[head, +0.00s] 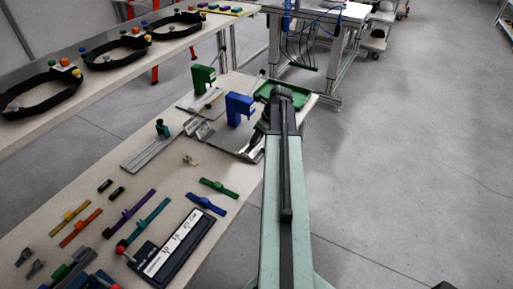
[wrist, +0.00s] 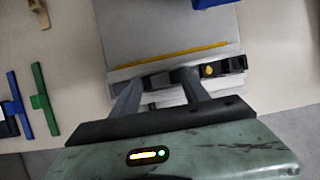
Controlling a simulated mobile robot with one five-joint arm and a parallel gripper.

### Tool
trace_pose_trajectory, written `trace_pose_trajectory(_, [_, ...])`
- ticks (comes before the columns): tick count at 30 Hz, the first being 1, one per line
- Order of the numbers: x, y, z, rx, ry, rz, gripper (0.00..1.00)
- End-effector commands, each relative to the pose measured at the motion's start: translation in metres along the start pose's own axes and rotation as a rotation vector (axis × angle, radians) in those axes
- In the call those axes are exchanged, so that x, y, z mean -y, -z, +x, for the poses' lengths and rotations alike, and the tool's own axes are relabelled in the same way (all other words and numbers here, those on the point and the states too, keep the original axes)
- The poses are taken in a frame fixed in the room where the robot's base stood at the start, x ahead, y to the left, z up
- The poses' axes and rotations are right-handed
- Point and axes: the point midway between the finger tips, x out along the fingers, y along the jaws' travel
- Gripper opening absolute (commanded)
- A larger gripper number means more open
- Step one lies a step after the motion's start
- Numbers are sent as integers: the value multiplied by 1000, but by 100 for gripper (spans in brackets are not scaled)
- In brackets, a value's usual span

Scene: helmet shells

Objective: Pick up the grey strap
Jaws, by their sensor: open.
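My gripper (wrist: 162,78) is open in the wrist view, its two fingers reaching over the front edge of a grey plate. A narrow grey and black piece (wrist: 158,82), which looks like the grey strap, lies across that edge between and beside the fingertips. Its right part is dark, with a small yellow knob. The fingers cover parts of it, and I cannot tell whether they touch it. In the head view my arm hides the gripper and this piece.
A thin yellow strip (wrist: 170,56) lies behind the piece. Green (wrist: 43,98) and blue (wrist: 20,104) straps lie to the left.

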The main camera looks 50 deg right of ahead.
Motion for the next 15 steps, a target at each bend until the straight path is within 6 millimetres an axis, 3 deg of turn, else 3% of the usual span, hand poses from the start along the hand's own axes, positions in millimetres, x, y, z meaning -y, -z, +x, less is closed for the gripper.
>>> trace_pose_trajectory(6, [0,0,2,0,0,0,53])
trace_pose_trajectory(12, [0,0,2,0,0,1,0])
trace_pose_trajectory(15, [0,0,1,0,0,1,0])
